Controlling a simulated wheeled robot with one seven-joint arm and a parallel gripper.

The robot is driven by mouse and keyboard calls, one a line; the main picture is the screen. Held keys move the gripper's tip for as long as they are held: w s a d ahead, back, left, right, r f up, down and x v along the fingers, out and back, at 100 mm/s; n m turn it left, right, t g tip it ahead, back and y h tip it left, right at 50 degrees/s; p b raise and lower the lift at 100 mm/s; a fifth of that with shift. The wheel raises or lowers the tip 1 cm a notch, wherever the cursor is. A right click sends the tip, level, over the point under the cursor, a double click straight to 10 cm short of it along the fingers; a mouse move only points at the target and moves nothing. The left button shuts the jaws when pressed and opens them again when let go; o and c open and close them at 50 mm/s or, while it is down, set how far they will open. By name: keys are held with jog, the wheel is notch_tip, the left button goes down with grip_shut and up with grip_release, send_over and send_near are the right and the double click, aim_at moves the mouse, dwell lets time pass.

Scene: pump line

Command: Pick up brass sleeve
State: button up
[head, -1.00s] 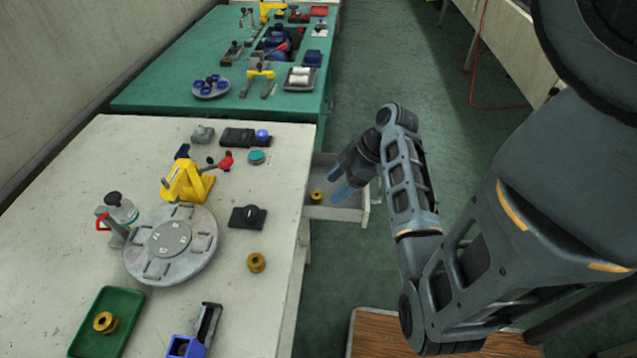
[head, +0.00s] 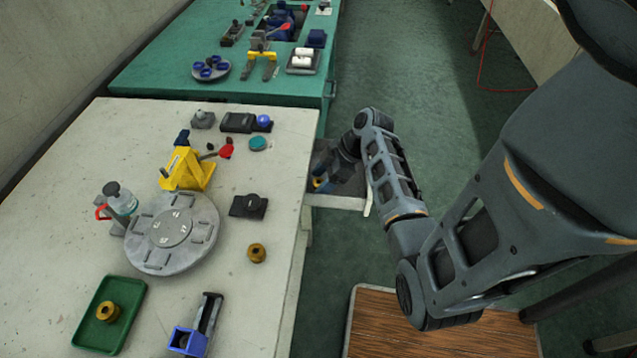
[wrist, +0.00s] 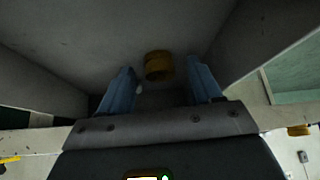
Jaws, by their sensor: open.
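A brass sleeve (wrist: 158,66) lies inside the open drawer and shows between my two blue fingers in the wrist view. My gripper (wrist: 161,78) is open, with a finger on each side of the sleeve and visible gaps to it. In the head view my gripper (head: 325,184) reaches down into the drawer and hides most of that sleeve. A second brass sleeve (head: 257,252) stands on the pale table near its right edge. A third brass piece (head: 107,312) sits in the green tray (head: 125,333).
The drawer (head: 340,202) sticks out from the table's right side, its walls close around my gripper. The pale table (head: 60,245) holds a round grey fixture (head: 172,228), a yellow clamp (head: 187,168) and a blue holder (head: 187,342). A green bench (head: 150,78) stands behind.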

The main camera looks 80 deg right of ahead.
jog(key=c, duration=1.1)
jog(key=shift+c, duration=0.2)
